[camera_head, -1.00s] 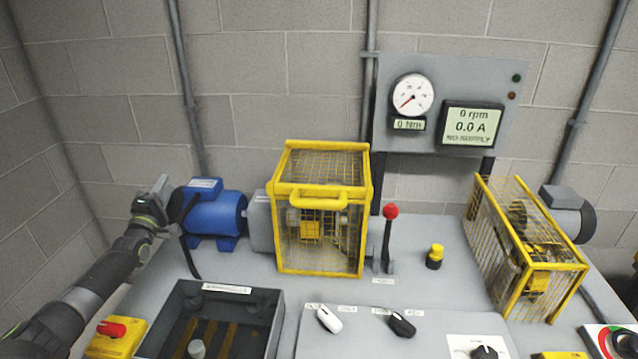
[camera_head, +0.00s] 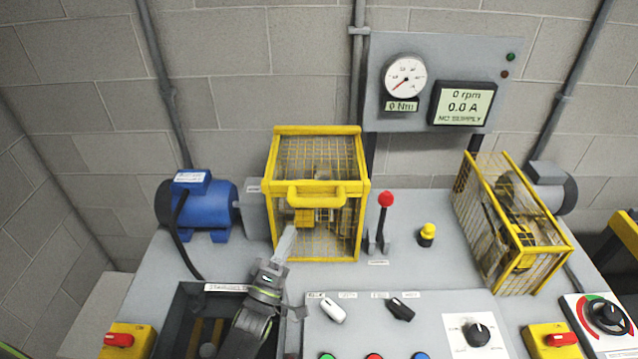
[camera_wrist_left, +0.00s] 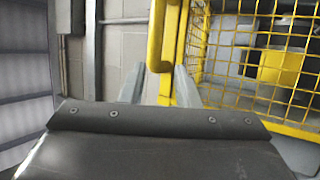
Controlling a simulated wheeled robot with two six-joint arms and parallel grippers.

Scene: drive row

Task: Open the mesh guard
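The yellow-framed mesh guard (camera_head: 317,235) stands closed on the bench in the head view, over a shaft coupling with a yellow part inside. A thick yellow handle (camera_head: 317,194) crosses its upper front edge. My left gripper (camera_head: 286,241) is in front of the guard's lower left, below the handle. In the left wrist view its two fingers (camera_wrist_left: 158,86) are apart, with yellow guard bars (camera_wrist_left: 180,50) and mesh beyond them. Nothing is held between the fingers; whether they touch the guard cannot be told. My right gripper is not in view.
A blue motor (camera_head: 196,205) is left of the guard. A red-knobbed lever (camera_head: 385,215) and a yellow button (camera_head: 427,235) are right of it. A second mesh guard (camera_head: 510,225) stands further right. An open grey box (camera_head: 172,320) and a switch panel (camera_head: 440,300) lie in front.

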